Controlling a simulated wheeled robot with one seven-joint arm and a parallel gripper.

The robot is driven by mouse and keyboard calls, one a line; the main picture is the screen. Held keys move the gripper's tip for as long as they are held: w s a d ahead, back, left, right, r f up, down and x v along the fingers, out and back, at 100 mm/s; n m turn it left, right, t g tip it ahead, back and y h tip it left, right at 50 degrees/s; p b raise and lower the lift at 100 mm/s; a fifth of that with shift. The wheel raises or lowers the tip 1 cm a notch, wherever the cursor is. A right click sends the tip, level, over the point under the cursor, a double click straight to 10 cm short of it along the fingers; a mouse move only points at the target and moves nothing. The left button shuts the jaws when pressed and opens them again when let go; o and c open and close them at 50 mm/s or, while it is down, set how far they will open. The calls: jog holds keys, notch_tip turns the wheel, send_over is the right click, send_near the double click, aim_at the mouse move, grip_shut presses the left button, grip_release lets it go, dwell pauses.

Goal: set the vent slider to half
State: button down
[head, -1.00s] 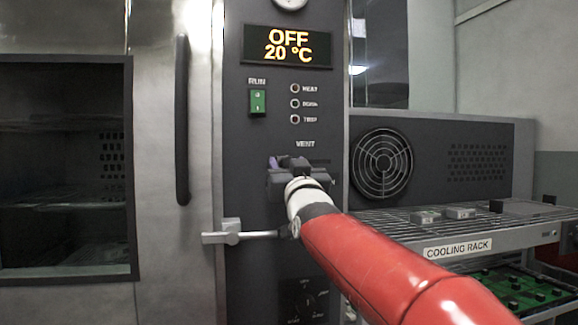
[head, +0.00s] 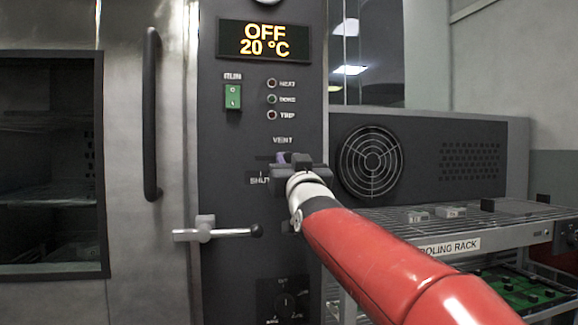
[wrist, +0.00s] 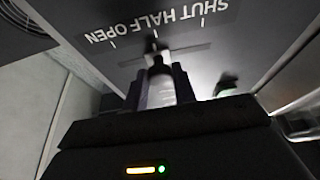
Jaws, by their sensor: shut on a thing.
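The vent slider's slot (wrist: 190,51) runs under the tilted, upside-down scale in the wrist view. The scale's marks are SHUT on the right, HALF in the middle and OPEN on the left. My gripper (wrist: 158,78) is shut on the slider's pale knob (wrist: 161,92), which stands between the dark fingers. The knob lines up about with the middle mark, HALF; blur keeps the exact fit unclear. In the head view, my gripper (head: 293,165) is at the dark panel just below the word VENT and hides most of the slider. The SHUT mark shows to its left.
A lever handle (head: 215,233) sticks out below the slider, left of my arm. A dial (head: 285,300) is lower down. The green RUN switch (head: 233,96) and small lamps are above. The cooling rack (head: 450,243) stands to the right, under a round fan grille (head: 372,161).

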jog(key=shift+a, duration=0.2)
jog(key=c, duration=1.1)
grip_release()
jog(key=shift+c, duration=0.2)
jog(key=shift+s, duration=0.1)
jog(key=b+v, duration=0.2)
jog(key=v, duration=0.5)
jog(key=shift+s+f, duration=0.2)
jog(key=shift+s, duration=0.15)
jog(key=s+d+f+m+g+h, duration=0.1)
jog(key=s+d+f+g+h, duration=0.1)
jog(key=s+d+f+g, duration=0.3)
jog(key=s+d+f+m+g+h, duration=0.1)
jog(key=s+d+f+g, duration=0.4)
jog(key=s+f, duration=0.8)
jog(key=s+d+f+m+g+h, duration=0.1)
jog(key=s+d+f+g+h, duration=0.2)
jog(key=f, duration=2)
jog(key=s+d+g, duration=0.3)
jog(key=s, duration=0.3)
jog(key=shift+s+f, duration=0.3)
jog(key=shift+s, duration=0.05)
